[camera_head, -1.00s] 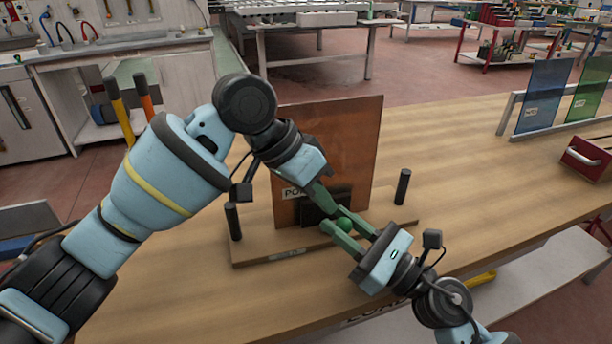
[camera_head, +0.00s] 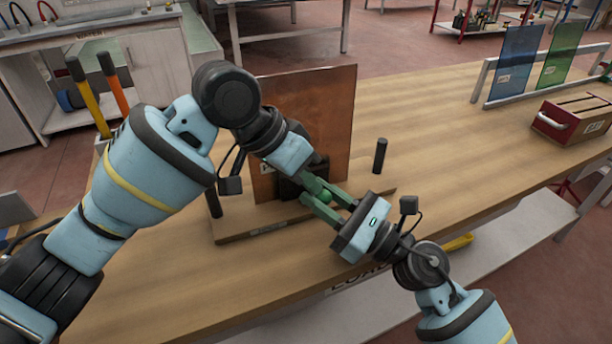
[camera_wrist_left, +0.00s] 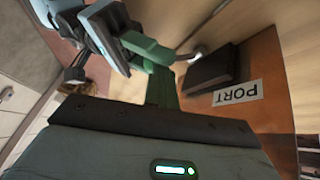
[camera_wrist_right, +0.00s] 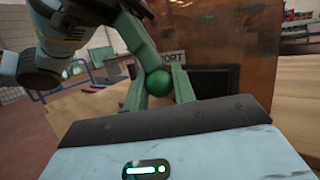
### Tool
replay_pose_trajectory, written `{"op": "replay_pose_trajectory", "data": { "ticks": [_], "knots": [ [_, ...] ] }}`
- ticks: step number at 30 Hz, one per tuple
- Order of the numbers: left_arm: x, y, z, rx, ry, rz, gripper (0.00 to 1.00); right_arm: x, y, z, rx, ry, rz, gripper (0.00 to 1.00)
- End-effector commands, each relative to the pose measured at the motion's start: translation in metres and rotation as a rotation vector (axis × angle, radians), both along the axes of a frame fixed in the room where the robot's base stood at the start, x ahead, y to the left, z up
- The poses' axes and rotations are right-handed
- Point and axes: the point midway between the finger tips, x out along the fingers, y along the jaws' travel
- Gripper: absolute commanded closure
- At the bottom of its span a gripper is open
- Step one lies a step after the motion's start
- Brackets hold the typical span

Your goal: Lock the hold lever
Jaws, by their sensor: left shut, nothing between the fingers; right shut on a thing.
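The hold lever's green ball knob (camera_head: 326,197) sits in front of a dark block (camera_head: 292,188) at the foot of an upright brown panel (camera_head: 305,125). My right gripper (camera_wrist_right: 158,88) is shut on the knob, one finger on each side of it in the right wrist view. My left gripper (camera_head: 313,184) is shut and empty, its green fingertips just above and beside the knob. In the left wrist view its closed fingers (camera_wrist_left: 160,88) are close to the right gripper's fingers; I cannot tell whether they touch. The lever's shaft is mostly hidden.
The panel stands on a wooden base (camera_head: 250,229) with a black post (camera_head: 380,156) at the right and another (camera_head: 214,203) at the left. A red box (camera_head: 572,120) and a rack with blue and green panes (camera_head: 519,60) stand at the right. The table behind is clear.

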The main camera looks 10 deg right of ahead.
Motion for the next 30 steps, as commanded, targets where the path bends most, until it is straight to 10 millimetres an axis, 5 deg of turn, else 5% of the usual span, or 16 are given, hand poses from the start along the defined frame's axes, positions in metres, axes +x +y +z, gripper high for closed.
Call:
{"op": "replay_pose_trajectory", "data": {
  "ticks": [3,4,5,17,30],
  "knots": [
    [-0.007,-0.006,-0.008,0.004,0.020,-0.019,1.00,0.000,0.002,0.002,0.003,-0.003,0.001,1.00],
    [-0.007,-0.006,-0.009,0.004,0.020,-0.019,1.00,0.000,0.002,0.002,0.003,-0.004,0.002,0.70],
    [-0.007,-0.006,-0.009,0.004,0.020,-0.019,1.00,0.000,0.002,0.002,0.003,-0.004,0.002,0.66],
    [-0.004,-0.004,-0.005,0.003,0.012,-0.011,1.00,-0.003,-0.004,-0.001,0.002,-0.001,-0.001,0.65],
    [-0.004,-0.003,-0.004,0.003,0.010,-0.010,1.00,-0.050,-0.062,-0.025,0.002,0.001,0.000,0.65]
  ]
}}
